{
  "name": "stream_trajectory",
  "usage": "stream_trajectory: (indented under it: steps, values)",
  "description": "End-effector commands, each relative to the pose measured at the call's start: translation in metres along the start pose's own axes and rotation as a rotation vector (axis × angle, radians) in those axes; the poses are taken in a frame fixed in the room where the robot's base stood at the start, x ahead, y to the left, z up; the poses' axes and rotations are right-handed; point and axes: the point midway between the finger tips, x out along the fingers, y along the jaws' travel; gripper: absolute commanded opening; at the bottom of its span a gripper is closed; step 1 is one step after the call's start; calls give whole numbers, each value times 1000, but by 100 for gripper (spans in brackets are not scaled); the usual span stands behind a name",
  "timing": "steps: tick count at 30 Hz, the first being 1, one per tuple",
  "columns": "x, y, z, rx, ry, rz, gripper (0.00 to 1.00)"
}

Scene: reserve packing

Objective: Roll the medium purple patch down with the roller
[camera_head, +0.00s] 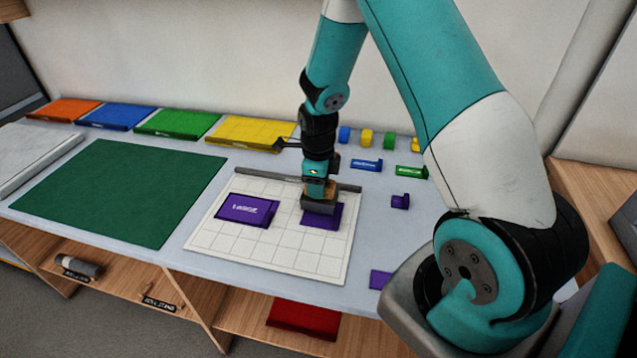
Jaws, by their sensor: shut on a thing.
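My gripper (318,191) points straight down over the right half of the white gridded board (205,239). It is shut on a grey-brown piece (318,204), which appears to be the roller; its shape is mostly hidden. That piece is over a purple patch (331,223), apparently the medium one, and seems to touch it. The gripper and the held piece cover much of this patch, and no label on it shows. A second, wider purple patch (232,217) with white lettering lies to the left on the board, apart from the gripper.
A grey bar (265,174) lies along the board's back edge. A green mat (120,190) is at left; orange, blue, green and yellow slabs (180,122) line the back. Small coloured pieces (367,164) stand at right. A dark cylinder (80,265) lies on the lower shelf.

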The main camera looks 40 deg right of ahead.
Motion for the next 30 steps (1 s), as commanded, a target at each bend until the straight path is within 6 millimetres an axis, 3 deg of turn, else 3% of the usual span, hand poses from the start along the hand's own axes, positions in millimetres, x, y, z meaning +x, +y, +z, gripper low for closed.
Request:
stream_trajectory:
  steps: [30]
  values:
    - [1,1,41,-1,1,2,21]
